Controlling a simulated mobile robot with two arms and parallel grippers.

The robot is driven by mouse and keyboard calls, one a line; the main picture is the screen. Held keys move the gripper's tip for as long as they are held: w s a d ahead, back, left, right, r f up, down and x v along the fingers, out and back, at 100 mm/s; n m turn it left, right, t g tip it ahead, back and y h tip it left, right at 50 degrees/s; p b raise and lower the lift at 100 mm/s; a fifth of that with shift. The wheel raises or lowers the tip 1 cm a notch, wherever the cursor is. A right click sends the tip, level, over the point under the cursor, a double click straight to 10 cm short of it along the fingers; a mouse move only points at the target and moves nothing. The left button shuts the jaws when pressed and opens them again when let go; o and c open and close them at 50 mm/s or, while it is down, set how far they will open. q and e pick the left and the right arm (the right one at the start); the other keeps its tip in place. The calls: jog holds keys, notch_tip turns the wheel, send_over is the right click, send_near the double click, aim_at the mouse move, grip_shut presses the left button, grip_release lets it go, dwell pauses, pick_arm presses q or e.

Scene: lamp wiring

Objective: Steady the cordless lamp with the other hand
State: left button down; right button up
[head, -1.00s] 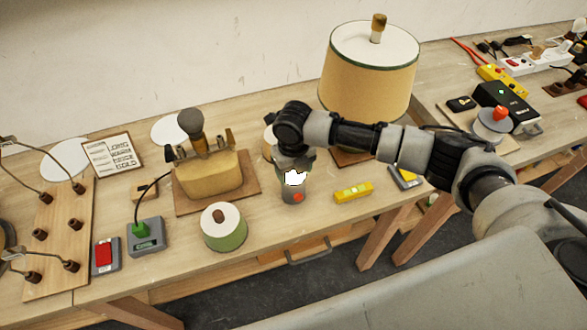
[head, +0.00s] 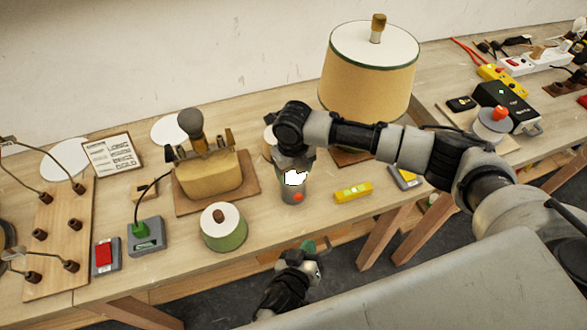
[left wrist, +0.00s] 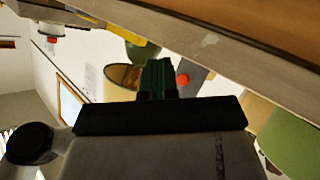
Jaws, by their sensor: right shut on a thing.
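The cordless lamp appears to be the small grey body with a red button (head: 292,192) near the bench's front edge in the head view. My right gripper (head: 294,166) reaches down over it and is shut on its upper part, partly hidden by the wrist and a bright white patch. My left gripper (head: 318,243) is low, in front of the bench edge and apart from the lamp. In the left wrist view its green fingers (left wrist: 157,78) are close together with nothing visible between them. The grey lamp body with its red button (left wrist: 183,79) shows just beyond them.
A green drum with a white top (head: 223,229) stands left of the lamp. A yellow level (head: 353,191) lies to the right. A big shaded lamp (head: 368,75) stands behind my right arm. A switch box (head: 147,236) with a green plug sits further left.

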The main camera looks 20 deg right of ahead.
aim_at(298, 198)
jog(key=shift+s+d+f, duration=0.1)
jog(key=shift+s+f, duration=0.1)
jog(key=shift+f, duration=0.15)
pick_arm(q)
jog(key=shift+h, duration=0.4)
jog(key=shift+w+d+r, duration=0.2)
jog(key=shift+w+r, duration=0.25)
jog(key=shift+w, duration=1.05)
jog(key=shift+w+d+r, duration=0.2)
jog(key=shift+w+r, duration=0.2)
jog(key=shift+w, duration=1.1)
jog(key=shift+w+d+r, duration=0.2)
jog(key=shift+w+r, duration=0.25)
jog(key=shift+w, duration=1.05)
jog(key=shift+w, duration=0.15)
jog(key=shift+w, duration=0.4)
jog(key=shift+s, duration=0.5)
